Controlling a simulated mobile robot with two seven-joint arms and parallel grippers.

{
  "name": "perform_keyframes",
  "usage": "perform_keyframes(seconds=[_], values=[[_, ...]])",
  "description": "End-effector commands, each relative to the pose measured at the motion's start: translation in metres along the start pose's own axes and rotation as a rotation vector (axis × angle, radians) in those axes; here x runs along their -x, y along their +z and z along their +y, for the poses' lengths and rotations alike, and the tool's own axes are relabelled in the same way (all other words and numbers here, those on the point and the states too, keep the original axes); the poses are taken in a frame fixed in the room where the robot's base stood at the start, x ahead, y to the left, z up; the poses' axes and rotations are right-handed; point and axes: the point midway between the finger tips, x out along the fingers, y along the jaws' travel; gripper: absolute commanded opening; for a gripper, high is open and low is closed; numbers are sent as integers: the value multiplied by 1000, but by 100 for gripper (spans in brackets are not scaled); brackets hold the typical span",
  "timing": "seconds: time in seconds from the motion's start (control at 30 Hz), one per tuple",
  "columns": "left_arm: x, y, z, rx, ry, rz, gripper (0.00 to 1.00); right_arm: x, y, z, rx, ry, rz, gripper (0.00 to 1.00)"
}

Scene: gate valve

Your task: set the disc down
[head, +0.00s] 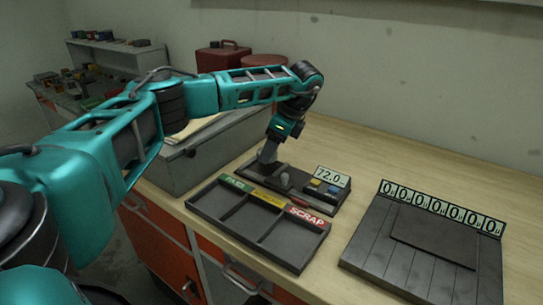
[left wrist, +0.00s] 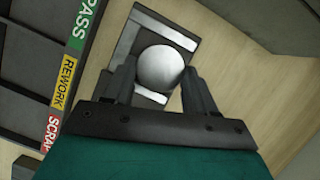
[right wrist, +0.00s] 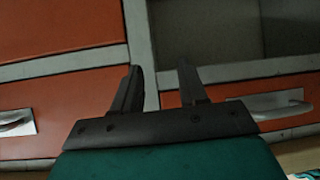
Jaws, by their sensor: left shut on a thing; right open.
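In the left wrist view a pale grey round disc (left wrist: 161,67) sits between the fingertips of my left gripper (left wrist: 158,80), which is shut on it. Behind it is a dark device with light metal strips. In the head view my left gripper (head: 268,155) points down over the dark gauge (head: 312,201) with a "72.0" display. I cannot tell whether the disc touches the gauge. A dark sorting tray (head: 262,254) has compartments labelled PASS, REWORK and SCRAP; they look empty. My right gripper (right wrist: 160,88) is open and empty, facing orange drawer fronts.
A dark slatted plate with a raised panel (head: 435,237) and a row of "0" displays (head: 440,207) lies to the right. A grey case (head: 195,160) stands left of the gauge. Bare wooden bench (head: 400,165) is free behind and between them.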

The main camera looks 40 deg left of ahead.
Motion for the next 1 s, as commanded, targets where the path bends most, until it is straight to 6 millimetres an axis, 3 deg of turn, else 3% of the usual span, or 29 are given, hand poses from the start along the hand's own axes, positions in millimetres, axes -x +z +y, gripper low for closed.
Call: perform_keyframes(seconds=[0.17,0.47,0.5,0.6,0.87,1.0], values=[[-23,-10,0,1,2,-1,11,1,-3,0,0,0,2,43],[-26,-11,0,1,0,-1,11,1,-2,0,0,0,2,43],[-27,-11,0,0,1,-1,58,1,-2,0,0,0,2,43],[-27,-11,0,0,1,-1,67,1,-2,0,0,0,2,43],[-25,-10,0,0,1,-1,67,1,-3,0,0,0,2,43],[-12,-11,0,0,-1,1,67,0,0,0,0,0,1,43]])
